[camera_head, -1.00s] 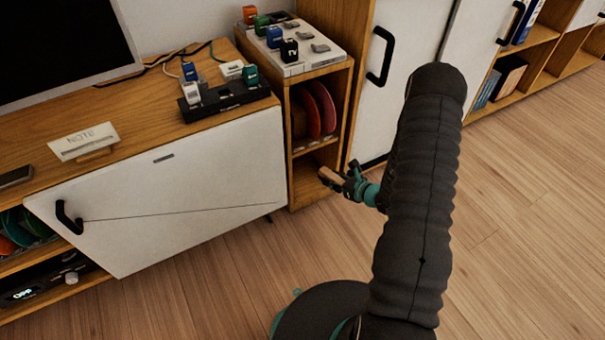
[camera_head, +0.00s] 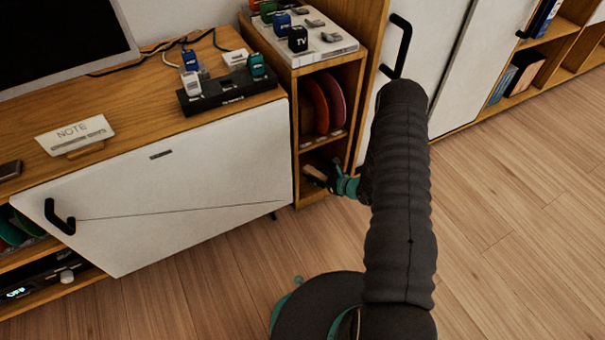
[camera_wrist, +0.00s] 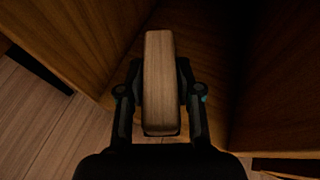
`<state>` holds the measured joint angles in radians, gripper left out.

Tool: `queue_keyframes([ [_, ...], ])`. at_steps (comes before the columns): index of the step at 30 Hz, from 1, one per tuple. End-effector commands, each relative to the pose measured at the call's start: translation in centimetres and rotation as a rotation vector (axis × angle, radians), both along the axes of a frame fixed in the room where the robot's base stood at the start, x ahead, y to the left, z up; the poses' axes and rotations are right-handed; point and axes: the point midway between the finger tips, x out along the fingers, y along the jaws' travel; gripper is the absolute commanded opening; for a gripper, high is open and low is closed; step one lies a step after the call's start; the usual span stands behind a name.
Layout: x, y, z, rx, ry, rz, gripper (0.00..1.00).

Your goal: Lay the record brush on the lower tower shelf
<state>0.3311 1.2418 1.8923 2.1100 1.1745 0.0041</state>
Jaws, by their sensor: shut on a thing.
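The record brush (camera_wrist: 158,85) is a wooden block held between the fingers of my gripper (camera_wrist: 160,100) in the wrist view. In the head view the brush (camera_head: 315,175) shows small at the mouth of the lower compartment. My gripper (camera_head: 335,182) is shut on it there, with the arm reaching in from the right. The lower tower shelf (camera_head: 304,199) is the bottom compartment of the narrow wooden tower. Its floor is mostly hidden or dark. I cannot tell whether the brush touches it.
The upper compartment holds several upright discs (camera_head: 322,103). A white tray (camera_head: 300,40) with small blocks sits on top of the tower. A white cabinet door (camera_head: 170,185) is at the left, and a tall white cabinet (camera_head: 430,50) is at the right. The wooden floor (camera_head: 500,230) is clear.

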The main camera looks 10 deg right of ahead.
Motion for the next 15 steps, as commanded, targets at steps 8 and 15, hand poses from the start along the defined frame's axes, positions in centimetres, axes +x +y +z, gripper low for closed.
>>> queue_keyframes([
  [8,4.1,3.7,-0.1,-0.001,-0.001,0.005,0.0],
  [15,4.9,4.4,-0.5,0.0,0.002,0.003,0.0],
])
